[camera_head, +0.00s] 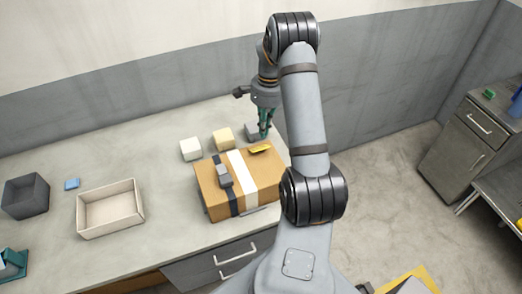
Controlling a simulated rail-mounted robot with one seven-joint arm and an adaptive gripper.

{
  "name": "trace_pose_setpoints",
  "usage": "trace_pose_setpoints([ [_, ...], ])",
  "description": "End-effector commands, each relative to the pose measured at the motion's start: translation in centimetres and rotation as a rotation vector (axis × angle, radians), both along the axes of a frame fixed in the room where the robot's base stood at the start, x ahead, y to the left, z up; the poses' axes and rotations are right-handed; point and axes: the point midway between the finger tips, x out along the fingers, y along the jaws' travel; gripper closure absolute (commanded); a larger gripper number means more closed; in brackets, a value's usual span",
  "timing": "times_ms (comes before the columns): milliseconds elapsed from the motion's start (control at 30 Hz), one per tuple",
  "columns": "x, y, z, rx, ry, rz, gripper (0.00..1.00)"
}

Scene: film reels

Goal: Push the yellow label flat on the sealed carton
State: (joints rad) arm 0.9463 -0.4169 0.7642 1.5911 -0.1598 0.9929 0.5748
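The sealed carton (266,184) is an orange-brown box near the front edge of the counter, with a white band and dark bands across it. The yellow label (260,149) is a small strip at the carton's far right top edge; I cannot tell whether it lies flat or sticks up. My gripper (265,135) points down with its teal fingers just behind the label, seemingly apart from it. The fingers look close together, but whether they are shut is too small to tell.
A grey block (224,175) sits on the carton. A white block (190,149), a tan block (223,139) and a grey block (252,130) stand behind it. A cream tray (110,208), a blue piece (72,184) and a dark bin (26,196) are at left.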

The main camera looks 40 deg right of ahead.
Motion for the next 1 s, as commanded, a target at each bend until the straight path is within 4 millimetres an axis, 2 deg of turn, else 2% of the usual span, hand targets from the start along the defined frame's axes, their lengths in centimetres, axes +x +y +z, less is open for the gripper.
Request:
trace_pose_setpoints([
  [33,-0.1,0.1,-1.0,0.001,0.001,0.001,1.00],
  [200,-0.1,0.3,-3.1,0.001,0.001,0.001,1.00],
  [400,-0.1,0.5,-5.2,0.001,0.000,0.000,1.00],
  [867,-0.1,0.6,-5.6,0.000,0.000,0.000,1.00],
  [1000,-0.1,0.6,-6.3,0.000,0.000,0.001,1.00],
])
